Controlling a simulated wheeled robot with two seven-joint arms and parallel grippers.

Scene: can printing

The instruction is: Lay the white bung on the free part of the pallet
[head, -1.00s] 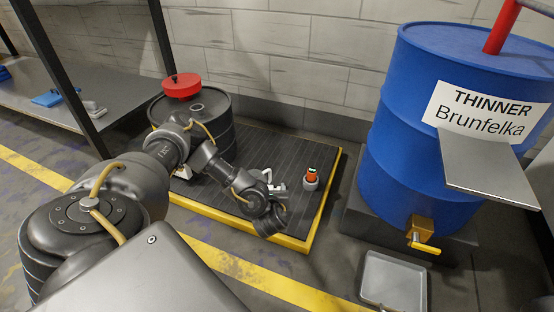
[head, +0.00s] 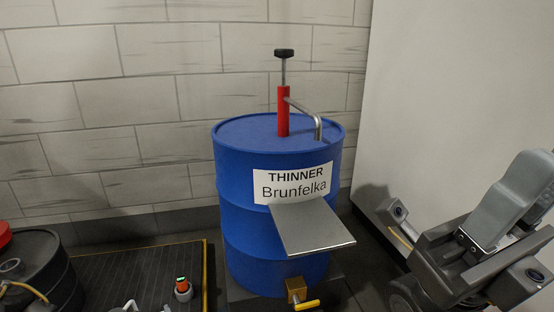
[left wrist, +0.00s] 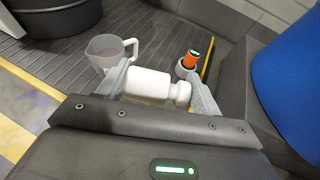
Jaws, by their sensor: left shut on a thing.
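The white bung (left wrist: 150,86), a thick cylinder with a narrower end to the right, lies sideways between the grey fingers of my left gripper (left wrist: 160,90), which is shut on it. They are over the dark ribbed pallet (left wrist: 62,54), just beside a clear jug. The pallet also shows at the lower left of the head view (head: 135,268). A small pale shape at that view's bottom edge is cut off, so I cannot tell what it is. A grey and dark mechanism at the right appears to be my right arm; its fingers cannot be made out.
The clear jug (left wrist: 104,52) and an orange and black object (left wrist: 191,60) in a grey cup stand on the pallet. A dark drum (head: 45,270) is at its left. Right of it stands the blue thinner drum (head: 235,170) with a jutting metal shelf (head: 312,230) and tap (head: 297,292).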

